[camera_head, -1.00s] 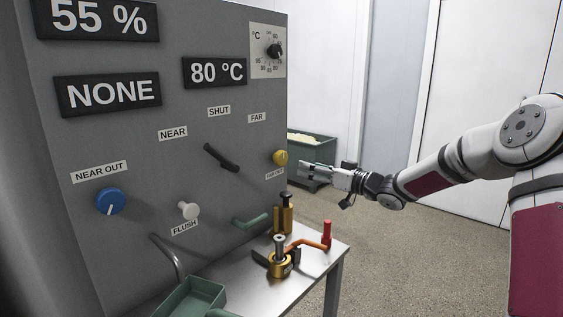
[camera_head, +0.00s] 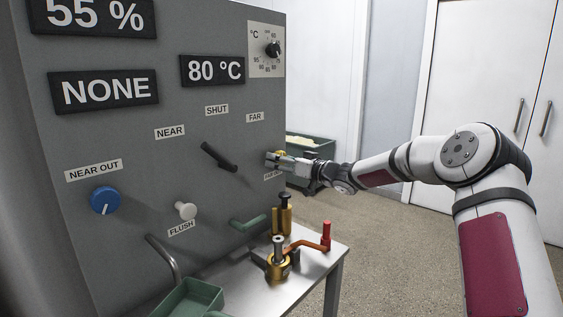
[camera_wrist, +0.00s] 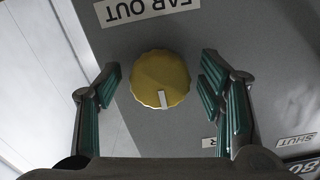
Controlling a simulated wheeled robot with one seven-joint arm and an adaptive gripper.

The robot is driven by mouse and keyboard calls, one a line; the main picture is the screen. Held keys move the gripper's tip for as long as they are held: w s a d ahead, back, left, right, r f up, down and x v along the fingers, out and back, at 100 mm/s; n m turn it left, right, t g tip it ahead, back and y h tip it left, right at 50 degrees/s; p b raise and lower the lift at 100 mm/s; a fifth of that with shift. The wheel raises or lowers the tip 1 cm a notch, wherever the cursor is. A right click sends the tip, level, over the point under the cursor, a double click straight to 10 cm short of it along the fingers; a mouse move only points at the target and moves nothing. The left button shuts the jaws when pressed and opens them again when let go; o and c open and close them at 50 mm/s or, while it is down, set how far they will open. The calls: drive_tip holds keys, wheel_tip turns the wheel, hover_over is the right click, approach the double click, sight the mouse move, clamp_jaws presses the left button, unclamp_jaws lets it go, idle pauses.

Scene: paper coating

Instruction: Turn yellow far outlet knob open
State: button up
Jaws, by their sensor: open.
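The yellow far outlet knob (camera_wrist: 160,80) is on the grey panel, below the upside-down "FAR OUT" label (camera_wrist: 150,8) in the wrist view. A white mark on the knob points down in that view.
A black lever (camera_head: 219,157) stands on the panel left of my gripper. Below are a metal table (camera_head: 240,297) with a brass fitting (camera_head: 277,266), an orange-handled part (camera_head: 308,244) and a green tray (camera_head: 190,299). A green bin (camera_head: 310,147) stands behind.

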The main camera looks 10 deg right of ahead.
drive_tip(key=c, duration=1.1)
drive_tip(key=shift+c, duration=0.2)
